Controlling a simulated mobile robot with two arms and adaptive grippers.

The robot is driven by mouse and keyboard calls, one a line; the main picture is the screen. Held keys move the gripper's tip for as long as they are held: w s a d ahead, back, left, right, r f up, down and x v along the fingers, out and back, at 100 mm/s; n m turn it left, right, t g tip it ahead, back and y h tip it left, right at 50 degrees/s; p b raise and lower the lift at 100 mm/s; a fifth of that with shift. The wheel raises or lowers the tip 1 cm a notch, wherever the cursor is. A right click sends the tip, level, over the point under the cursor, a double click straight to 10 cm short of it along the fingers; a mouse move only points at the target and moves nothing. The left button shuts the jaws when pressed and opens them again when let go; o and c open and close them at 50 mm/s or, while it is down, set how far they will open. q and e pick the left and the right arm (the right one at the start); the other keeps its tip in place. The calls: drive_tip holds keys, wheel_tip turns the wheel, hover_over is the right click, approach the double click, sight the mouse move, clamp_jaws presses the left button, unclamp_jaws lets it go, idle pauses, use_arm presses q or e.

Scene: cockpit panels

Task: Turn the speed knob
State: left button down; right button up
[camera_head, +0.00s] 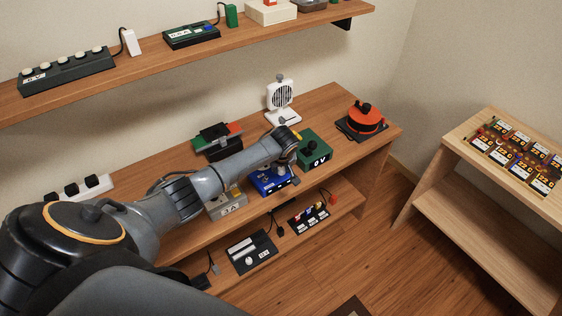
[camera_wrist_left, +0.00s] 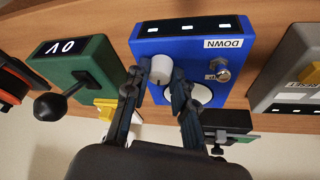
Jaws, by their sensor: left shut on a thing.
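A blue box (camera_head: 264,184) stands at the front of the wooden desk, partly covered by my left arm. In the left wrist view the blue box (camera_wrist_left: 196,44) carries a DOWN label, a metal toggle switch (camera_wrist_left: 222,75), a round white part and a white knob (camera_wrist_left: 161,66). My left gripper (camera_wrist_left: 157,78) is shut on the white knob, one finger at each side. In the head view my left gripper (camera_head: 284,160) reaches down over the box and hides the knob. My right gripper is not in view.
A green box (camera_head: 317,148) with a black ball lever stands close beside the blue box. A grey box (camera_head: 228,206) is at its other side. A white fan (camera_head: 281,100) and a red round device (camera_head: 364,119) stand farther back. A shelf (camera_head: 190,56) runs above.

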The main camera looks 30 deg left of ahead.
use_arm(q)
drive_tip(key=shift+d+n+g+y+p, duration=0.1)
drive_tip(key=shift+n+g+y+p, duration=0.35)
drive_tip(key=shift+n, duration=1.15)
drive_tip(key=c, duration=1.1)
unclamp_jaws()
drive_tip(key=v, duration=1.2)
